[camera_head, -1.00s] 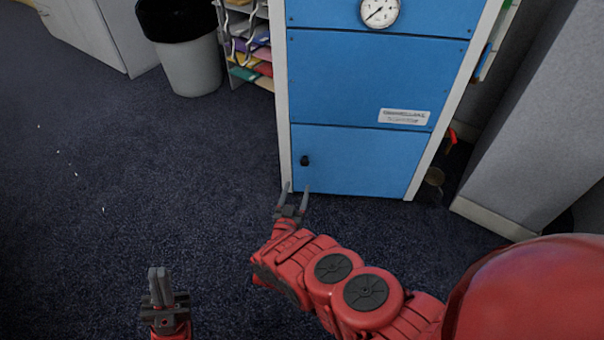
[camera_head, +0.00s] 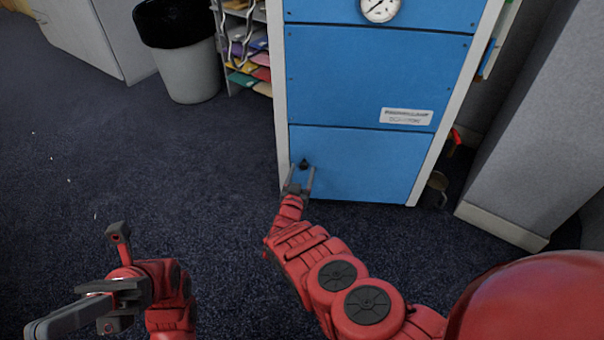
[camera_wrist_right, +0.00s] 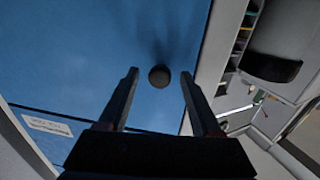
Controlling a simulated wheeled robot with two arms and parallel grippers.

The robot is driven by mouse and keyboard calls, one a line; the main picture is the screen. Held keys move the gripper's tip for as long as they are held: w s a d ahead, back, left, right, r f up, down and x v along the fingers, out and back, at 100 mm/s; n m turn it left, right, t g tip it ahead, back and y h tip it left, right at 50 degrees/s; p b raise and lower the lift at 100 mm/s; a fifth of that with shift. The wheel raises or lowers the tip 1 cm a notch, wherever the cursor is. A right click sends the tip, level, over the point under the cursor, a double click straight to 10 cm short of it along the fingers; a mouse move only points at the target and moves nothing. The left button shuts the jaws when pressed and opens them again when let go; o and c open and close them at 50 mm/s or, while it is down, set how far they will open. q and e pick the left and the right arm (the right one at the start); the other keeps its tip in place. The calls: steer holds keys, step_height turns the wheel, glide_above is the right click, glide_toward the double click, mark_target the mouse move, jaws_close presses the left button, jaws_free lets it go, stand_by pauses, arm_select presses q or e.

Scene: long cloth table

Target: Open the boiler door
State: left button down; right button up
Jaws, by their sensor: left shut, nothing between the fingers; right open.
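The boiler (camera_head: 375,75) is a tall blue cabinet with light side edges. Its lower blue door panel (camera_head: 365,165) is shut flush with the front. A small dark round knob (camera_head: 304,162) sits near the panel's upper left. My right gripper (camera_head: 302,171) is open in front of the knob. In the right wrist view, the knob (camera_wrist_right: 159,76) appears between the two open fingertips (camera_wrist_right: 160,72), with a gap on both sides; I cannot tell whether the tips reach its depth. My left gripper (camera_head: 55,320) is shut and empty at the lower left, away from the boiler.
A black-and-grey bin (camera_head: 185,60) and a rack of coloured papers (camera_head: 245,60) stand left of the boiler. A grey partition (camera_head: 535,120) stands close on the right. Dark carpet (camera_head: 150,170) is clear at the left and before the boiler.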

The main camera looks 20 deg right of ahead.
jaws_close()
stand_by(0.4)
stand_by(1.1)
